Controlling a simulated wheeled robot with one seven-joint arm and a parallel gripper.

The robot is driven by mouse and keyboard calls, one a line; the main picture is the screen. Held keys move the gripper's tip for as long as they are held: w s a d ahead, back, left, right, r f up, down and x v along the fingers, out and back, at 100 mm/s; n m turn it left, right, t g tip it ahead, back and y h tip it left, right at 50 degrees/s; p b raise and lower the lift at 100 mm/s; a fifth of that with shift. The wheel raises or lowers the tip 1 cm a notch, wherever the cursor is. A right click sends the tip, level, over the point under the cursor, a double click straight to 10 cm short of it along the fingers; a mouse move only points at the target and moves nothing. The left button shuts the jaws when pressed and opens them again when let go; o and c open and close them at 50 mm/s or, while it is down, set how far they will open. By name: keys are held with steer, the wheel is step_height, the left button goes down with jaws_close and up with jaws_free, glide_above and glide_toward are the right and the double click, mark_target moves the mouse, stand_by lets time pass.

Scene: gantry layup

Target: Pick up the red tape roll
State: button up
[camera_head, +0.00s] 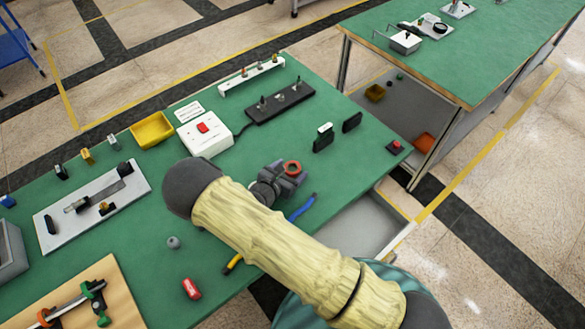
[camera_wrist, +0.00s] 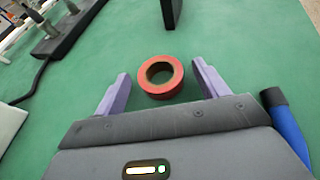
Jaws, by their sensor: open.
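The red tape roll (camera_wrist: 145,86) lies flat on the green table, its round hole facing up. In the wrist view it sits between and slightly beyond the tips of my gripper (camera_wrist: 159,82). The two purple fingers stand apart with a gap on each side of the roll, and nothing is held. In the head view the red tape roll (camera_head: 292,168) shows just past my gripper (camera_head: 285,177), near the table's right side. My arm hides part of the table in front of it.
A blue-handled tool (camera_wrist: 287,122) lies close to the right of my gripper. Black blocks (camera_head: 323,138) stand beyond the roll. A white box with a red switch (camera_head: 205,137) and a yellow bin (camera_head: 152,130) stand farther left. An open drawer (camera_head: 362,225) juts out below the table edge.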

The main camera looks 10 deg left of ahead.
steer(key=c, duration=1)
steer(key=shift+c, duration=0.2)
steer(key=shift+r, duration=0.1)
step_height(320, 180, up, 10)
steer(key=b, duration=0.1)
steer(key=shift+d, duration=0.1)
